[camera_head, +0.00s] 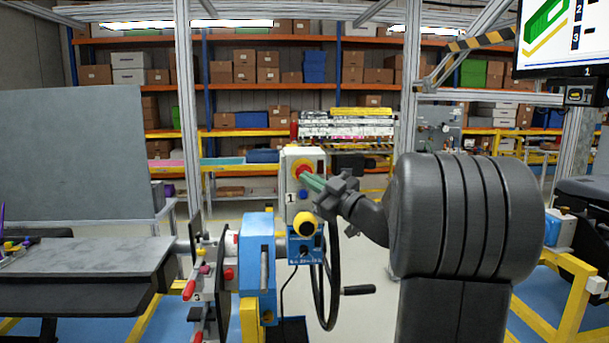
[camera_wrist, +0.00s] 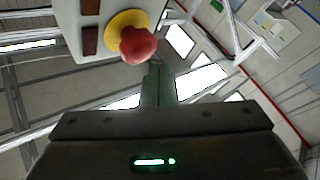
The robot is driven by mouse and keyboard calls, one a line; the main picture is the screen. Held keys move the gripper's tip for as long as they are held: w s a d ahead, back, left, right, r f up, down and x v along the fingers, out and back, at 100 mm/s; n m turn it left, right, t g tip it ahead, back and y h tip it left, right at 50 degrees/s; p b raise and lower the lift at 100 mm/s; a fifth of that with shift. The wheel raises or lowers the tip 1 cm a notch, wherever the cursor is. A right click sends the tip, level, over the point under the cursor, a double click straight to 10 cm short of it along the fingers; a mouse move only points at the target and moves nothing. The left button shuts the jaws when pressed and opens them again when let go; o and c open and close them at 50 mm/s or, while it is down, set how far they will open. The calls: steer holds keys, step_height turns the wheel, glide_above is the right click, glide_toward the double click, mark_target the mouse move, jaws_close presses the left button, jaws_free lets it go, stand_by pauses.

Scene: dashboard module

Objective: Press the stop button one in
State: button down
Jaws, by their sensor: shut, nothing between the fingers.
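The stop button is a red mushroom head (camera_head: 302,168) on a yellow ring, on a light grey box (camera_head: 291,211) marked "1". In the wrist view the red button (camera_wrist: 138,45) and its yellow ring (camera_wrist: 117,24) are at the upper middle. My gripper (camera_head: 305,178) has its green fingers together and empty, pointing at the box from the right. In the wrist view the fingertips (camera_wrist: 158,68) end just beside the button's edge, slightly to its right. I cannot tell whether they touch it.
A dark blue button (camera_head: 303,195) sits under the stop button. A grey table (camera_head: 90,262) stands at the left.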

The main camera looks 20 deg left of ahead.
steer(key=shift+w+a+f+b, duration=0.15)
steer(key=shift+w+b, duration=0.05)
steer(key=shift+b, duration=0.4)
steer(key=shift+w+a+b, duration=0.1)
steer(key=shift+w+b, duration=0.05)
steer(key=shift+b, duration=0.15)
steer(key=shift+w+a+b, duration=0.2)
steer(key=shift+w+b, duration=0.15)
steer(key=shift+b, duration=0.1)
steer(key=shift+s+d+b, duration=0.1)
steer(key=shift+s+b, duration=0.1)
steer(key=shift+b, duration=0.2)
steer(key=shift+s+d+b, duration=0.1)
steer(key=shift+s+b, duration=0.05)
steer(key=shift+b, duration=0.15)
steer(key=shift+s+d+b, duration=0.25)
steer(key=shift+s+b, duration=0.15)
steer(key=shift+b, duration=0.1)
